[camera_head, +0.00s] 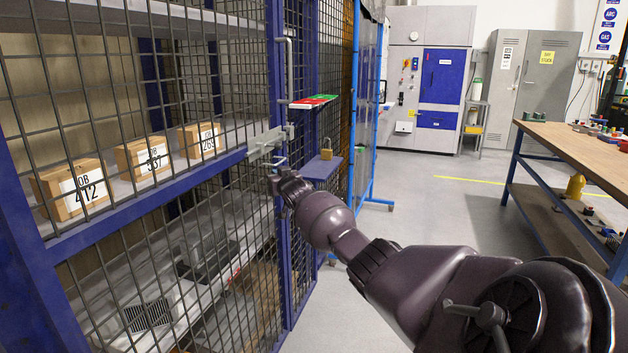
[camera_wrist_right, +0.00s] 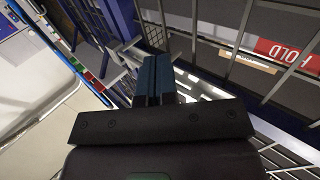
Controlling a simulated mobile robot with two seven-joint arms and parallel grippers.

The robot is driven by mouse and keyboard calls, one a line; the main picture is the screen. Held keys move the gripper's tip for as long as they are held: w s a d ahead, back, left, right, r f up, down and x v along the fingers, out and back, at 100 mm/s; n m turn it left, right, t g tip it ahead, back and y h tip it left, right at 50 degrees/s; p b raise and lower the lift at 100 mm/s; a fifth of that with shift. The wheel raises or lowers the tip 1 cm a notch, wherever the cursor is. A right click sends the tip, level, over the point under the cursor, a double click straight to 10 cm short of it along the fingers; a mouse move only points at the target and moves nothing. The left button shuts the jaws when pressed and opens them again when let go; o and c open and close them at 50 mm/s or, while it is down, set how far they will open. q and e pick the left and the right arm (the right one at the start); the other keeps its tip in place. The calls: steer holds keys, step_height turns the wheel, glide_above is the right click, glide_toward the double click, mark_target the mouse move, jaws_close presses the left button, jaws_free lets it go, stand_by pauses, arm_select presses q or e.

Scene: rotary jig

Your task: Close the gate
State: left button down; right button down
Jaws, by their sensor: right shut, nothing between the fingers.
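The gate is a blue-framed wire mesh panel (camera_head: 130,190) filling the left of the head view. A grey metal latch (camera_head: 266,143) and a vertical grey handle (camera_head: 288,75) are at its right edge, by the blue post. I cannot tell whether the gate sits fully against the post. My right gripper (camera_head: 273,178) is just below the latch, close to the gate's edge; contact is not clear. In the right wrist view its fingers (camera_wrist_right: 155,78) are together and empty, with mesh (camera_wrist_right: 225,45) beyond them. My left gripper is not in view.
Numbered boxes (camera_head: 150,157) stand on a shelf behind the mesh. A workbench (camera_head: 570,145) is at right; the floor between is clear.

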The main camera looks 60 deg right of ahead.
steer(key=s+d+f+p, duration=0.1)
steer(key=s+d+p, duration=0.1)
steer(key=s, duration=0.7)
steer(key=shift+s+d+p, duration=0.25)
steer(key=shift+d+p, duration=0.05)
steer(key=shift+d, duration=0.1)
